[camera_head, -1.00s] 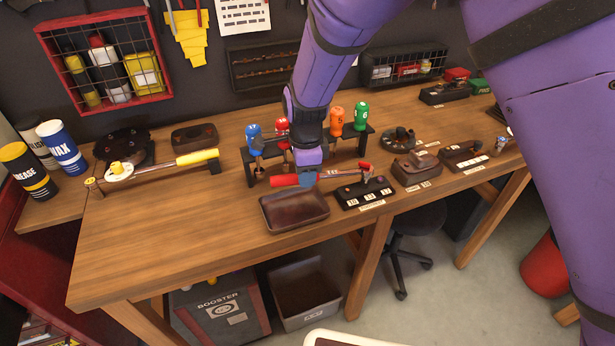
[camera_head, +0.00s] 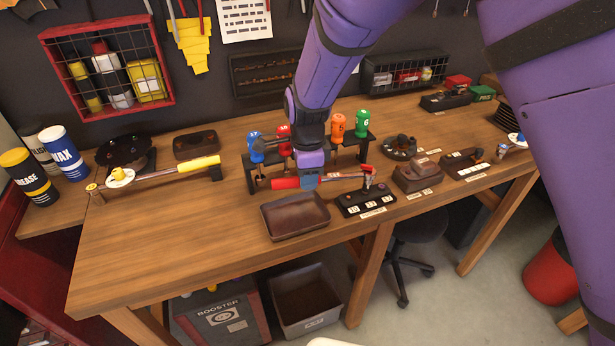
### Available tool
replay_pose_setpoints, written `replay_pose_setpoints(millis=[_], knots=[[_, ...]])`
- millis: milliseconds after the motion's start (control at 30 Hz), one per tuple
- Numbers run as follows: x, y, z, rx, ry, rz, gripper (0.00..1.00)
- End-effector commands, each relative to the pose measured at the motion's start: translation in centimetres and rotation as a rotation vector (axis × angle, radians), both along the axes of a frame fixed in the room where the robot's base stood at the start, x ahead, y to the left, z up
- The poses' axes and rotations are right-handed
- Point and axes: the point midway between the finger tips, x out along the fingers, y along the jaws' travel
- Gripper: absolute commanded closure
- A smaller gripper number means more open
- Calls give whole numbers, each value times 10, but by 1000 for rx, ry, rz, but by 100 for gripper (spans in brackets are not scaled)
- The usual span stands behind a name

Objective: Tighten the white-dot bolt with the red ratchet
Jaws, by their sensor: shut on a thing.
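My gripper (camera_head: 308,182) is shut on the red ratchet (camera_head: 285,184) near its red handle. The ratchet lies roughly level, its shaft reaching right to a red-topped head (camera_head: 367,170). The head is over the right part of a black socket block (camera_head: 349,205) with white number labels. I cannot tell whether a socket is on the head. Fixtures with bolts stand to the right: a round flange (camera_head: 397,153), a brown block (camera_head: 420,182) and a dark plate (camera_head: 460,170).
A brown tray (camera_head: 295,232) lies in front of my gripper. Behind it is a rack (camera_head: 250,178) of numbered screwdrivers with blue, red, orange and green handles. The bench's front left (camera_head: 170,230) is clear.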

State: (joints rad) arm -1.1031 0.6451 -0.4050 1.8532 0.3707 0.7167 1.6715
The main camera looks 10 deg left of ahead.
Motion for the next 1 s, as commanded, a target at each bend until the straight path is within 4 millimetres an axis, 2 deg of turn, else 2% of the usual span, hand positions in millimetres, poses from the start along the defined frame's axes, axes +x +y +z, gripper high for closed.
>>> replay_pose_setpoints(millis=[1000], knots=[[0, 1, 52, 2, -1, 2, 100]])
